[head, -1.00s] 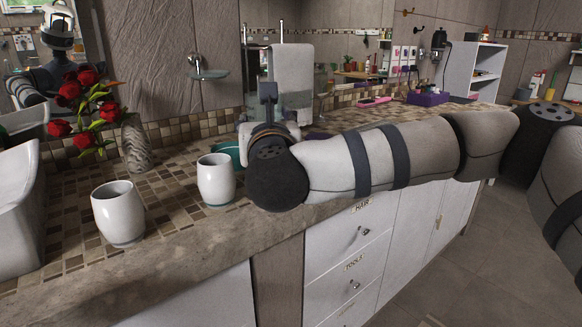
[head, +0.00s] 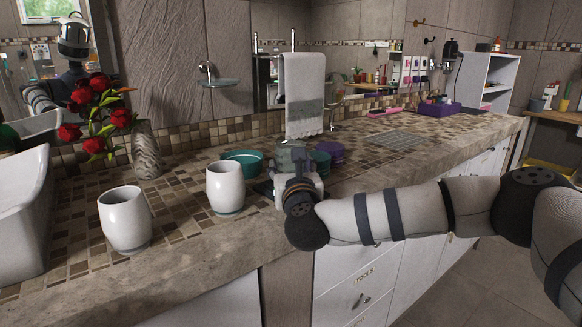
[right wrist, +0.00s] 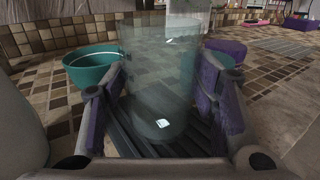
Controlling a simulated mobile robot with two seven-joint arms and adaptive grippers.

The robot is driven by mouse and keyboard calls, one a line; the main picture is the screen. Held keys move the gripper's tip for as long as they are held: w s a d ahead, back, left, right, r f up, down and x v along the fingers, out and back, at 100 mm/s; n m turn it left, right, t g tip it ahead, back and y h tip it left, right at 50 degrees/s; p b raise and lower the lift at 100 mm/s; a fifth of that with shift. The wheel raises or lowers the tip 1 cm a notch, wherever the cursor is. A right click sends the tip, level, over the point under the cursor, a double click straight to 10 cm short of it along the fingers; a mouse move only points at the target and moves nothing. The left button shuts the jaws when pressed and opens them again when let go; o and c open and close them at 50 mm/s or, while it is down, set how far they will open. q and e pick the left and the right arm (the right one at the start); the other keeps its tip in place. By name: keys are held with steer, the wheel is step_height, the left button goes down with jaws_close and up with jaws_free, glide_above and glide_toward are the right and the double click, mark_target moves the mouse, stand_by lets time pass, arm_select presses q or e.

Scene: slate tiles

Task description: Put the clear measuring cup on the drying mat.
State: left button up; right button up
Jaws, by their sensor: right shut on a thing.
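The clear measuring cup (right wrist: 160,85) stands upright between the fingers of my right gripper (right wrist: 160,118) in the right wrist view. The gripper is shut on it. In the head view my right gripper (head: 298,180) is over the counter's front part, with the greenish see-through cup (head: 289,154) just behind it, partly hidden. A grey striped flat mat (head: 400,142), which looks like the drying mat, lies farther back to the right, apart from the cup. It also shows at the upper right of the wrist view (right wrist: 286,46). My left gripper is not in view.
A teal bowl (head: 243,160) and two white cups (head: 125,220) (head: 226,188) stand left of the gripper. A purple stack (head: 330,153) is close on its right. A dark ridged thing (right wrist: 180,146) lies under the cup. Tiles before the striped mat look clear.

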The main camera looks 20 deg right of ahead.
steer(key=o, duration=1.4)
steer(key=shift+f, duration=0.1)
steer(key=shift+c, duration=0.2)
steer(key=shift+o, duration=0.3)
steer(key=shift+s+a+r, duration=0.1)
steer(key=shift+s+r, duration=0.15)
steer(key=shift+s, duration=0.05)
steer(key=s+a, duration=0.2)
steer(key=s, duration=0.9)
steer(key=shift+s, duration=0.15)
steer(key=shift+f, duration=0.1)
